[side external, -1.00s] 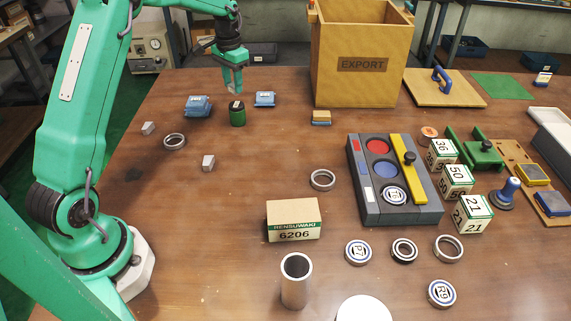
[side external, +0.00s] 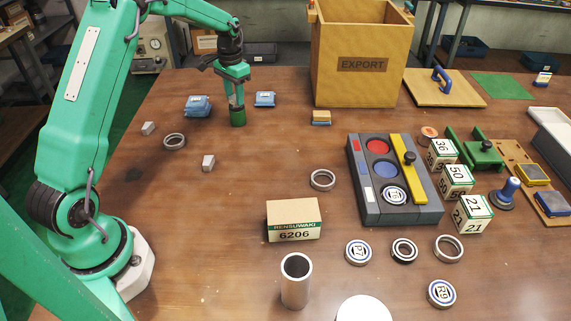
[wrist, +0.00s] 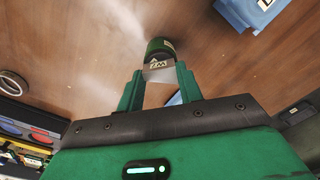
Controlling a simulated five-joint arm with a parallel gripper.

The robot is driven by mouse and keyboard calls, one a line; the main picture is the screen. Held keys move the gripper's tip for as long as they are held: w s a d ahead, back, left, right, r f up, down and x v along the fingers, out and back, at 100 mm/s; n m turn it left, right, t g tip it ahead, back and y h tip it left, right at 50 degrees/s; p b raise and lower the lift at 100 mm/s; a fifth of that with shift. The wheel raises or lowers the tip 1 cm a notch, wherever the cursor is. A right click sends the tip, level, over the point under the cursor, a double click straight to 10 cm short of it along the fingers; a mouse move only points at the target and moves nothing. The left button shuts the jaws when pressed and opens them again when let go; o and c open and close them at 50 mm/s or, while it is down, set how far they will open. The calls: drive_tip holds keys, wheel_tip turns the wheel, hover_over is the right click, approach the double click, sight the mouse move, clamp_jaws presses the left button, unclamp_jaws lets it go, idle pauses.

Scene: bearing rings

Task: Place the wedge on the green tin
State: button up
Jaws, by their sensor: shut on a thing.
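The green tin (side external: 238,117) stands upright on the table toward the back, between two blue packets. My gripper (side external: 236,97) is directly above it, pointing down. In the wrist view my gripper (wrist: 160,85) is shut on a small grey wedge (wrist: 158,73) with a white label. The wedge lies between the fingertips, in line with the top of the green tin (wrist: 160,46). I cannot tell if the wedge touches the tin lid. In the side view the fingers mostly hide the wedge.
Blue packets flank the tin, at left (side external: 198,106) and right (side external: 265,99). Small grey blocks (side external: 208,162) (side external: 148,128) and a metal ring (side external: 174,141) lie nearer. The EXPORT crate (side external: 350,85) stands right. The table between the tin and the Hensuwaki box (side external: 293,220) is mostly clear.

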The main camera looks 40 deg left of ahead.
drive_tip(key=o, duration=1.1)
drive_tip(key=shift+o, duration=0.2)
wheel_tip(320, 180, up, 12)
drive_tip(key=shift+r, duration=0.15)
drive_tip(key=shift+d, duration=0.1)
